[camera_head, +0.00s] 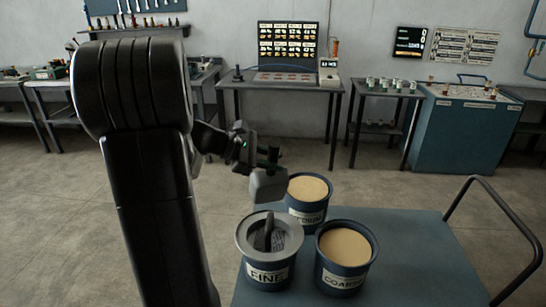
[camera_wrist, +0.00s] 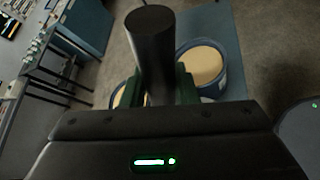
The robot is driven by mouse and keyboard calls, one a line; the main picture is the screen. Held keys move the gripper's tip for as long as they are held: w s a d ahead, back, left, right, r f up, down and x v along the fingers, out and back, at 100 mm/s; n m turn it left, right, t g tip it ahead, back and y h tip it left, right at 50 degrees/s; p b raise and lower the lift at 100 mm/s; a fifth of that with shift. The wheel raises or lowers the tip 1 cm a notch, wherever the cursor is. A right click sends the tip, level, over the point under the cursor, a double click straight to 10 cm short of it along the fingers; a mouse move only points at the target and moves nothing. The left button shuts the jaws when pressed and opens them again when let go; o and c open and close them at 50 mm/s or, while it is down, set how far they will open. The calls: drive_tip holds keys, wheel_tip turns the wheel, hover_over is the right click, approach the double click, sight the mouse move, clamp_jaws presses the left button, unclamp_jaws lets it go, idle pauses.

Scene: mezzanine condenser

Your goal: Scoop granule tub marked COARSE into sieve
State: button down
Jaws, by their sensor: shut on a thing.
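My gripper (camera_head: 270,158) is shut on a dark upright handle, seen between its green fingers in the wrist view. The handle belongs to a grey scoop (camera_head: 268,186), held above the cart between the FINE and MEDIUM tubs; its inside is hidden. The COARSE tub (camera_head: 342,281) is dark blue, labelled and full of tan granules, to the right of and below the scoop in the head view. A wide grey-rimmed sieve (camera_head: 244,236) appears to sit on the FINE tub (camera_head: 266,280). Its mesh shows dark, with a dark elongated shape across it.
The MEDIUM tub (camera_head: 307,212), with tan granules, stands behind the other two, partly behind the scoop. The blue cart top (camera_head: 415,265) is bare on the right, up to a dark rail (camera_head: 450,210). Benches and a blue cabinet (camera_head: 455,135) stand along the back wall.

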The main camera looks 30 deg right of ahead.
drive_tip(key=shift+w+d+r+n+g+p, duration=0.1)
drive_tip(key=shift+w+r+n+g+p, duration=0.1)
drive_tip(key=shift+w+p, duration=0.45)
drive_tip(key=shift+w+d+r+n+g+p, duration=0.1)
drive_tip(key=shift+w+r+n+g+p, duration=0.1)
drive_tip(key=shift+p, duration=0.85)
drive_tip(key=shift+w, duration=0.1)
idle(0.8)
